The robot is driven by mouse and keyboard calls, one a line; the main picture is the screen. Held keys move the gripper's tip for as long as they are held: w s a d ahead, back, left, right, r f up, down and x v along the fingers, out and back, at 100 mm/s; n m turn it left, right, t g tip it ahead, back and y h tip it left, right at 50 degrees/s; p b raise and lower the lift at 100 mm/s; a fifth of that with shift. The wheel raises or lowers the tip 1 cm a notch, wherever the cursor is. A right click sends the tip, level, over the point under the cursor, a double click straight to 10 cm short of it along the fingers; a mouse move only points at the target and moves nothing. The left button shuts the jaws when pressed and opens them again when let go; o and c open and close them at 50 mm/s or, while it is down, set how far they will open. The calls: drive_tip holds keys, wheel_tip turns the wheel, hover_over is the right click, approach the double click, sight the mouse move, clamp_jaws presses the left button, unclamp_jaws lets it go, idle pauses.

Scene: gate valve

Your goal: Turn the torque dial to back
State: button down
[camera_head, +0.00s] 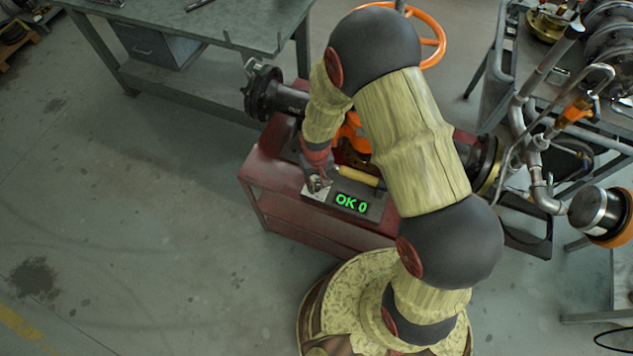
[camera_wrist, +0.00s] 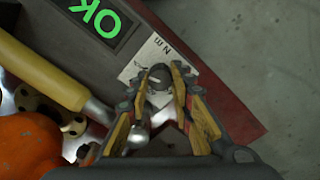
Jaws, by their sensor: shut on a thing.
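The torque dial (camera_wrist: 158,73) is a small dark round knob on a white plate (camera_wrist: 134,66) marked "N m" in the wrist view. My gripper (camera_wrist: 159,79) is shut on the dial, with one yellow-padded finger on each side of it. In the head view my gripper (camera_head: 317,184) is down at the white plate (camera_head: 313,195), and it hides most of the dial there. A dark display (camera_head: 351,203) beside the plate reads "OK 0" in green. Part of this display (camera_wrist: 101,19) also shows in the wrist view. I cannot make out which way the dial points.
The dial sits near the front edge of a red cart (camera_head: 276,176). A yellow handle (camera_wrist: 42,70) and orange valve body (camera_wrist: 26,146) lie close to my gripper's left in the wrist view. A workbench (camera_head: 205,32) stands behind; pipework (camera_head: 533,160) is at right. Left floor is clear.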

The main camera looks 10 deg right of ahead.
sight(316, 185)
drive_tip(key=c, duration=1.5)
unclamp_jaws()
drive_tip(key=shift+c, duration=0.2)
drive_tip(key=shift+r, duration=0.1)
wheel_tip(316, 185, up, 12)
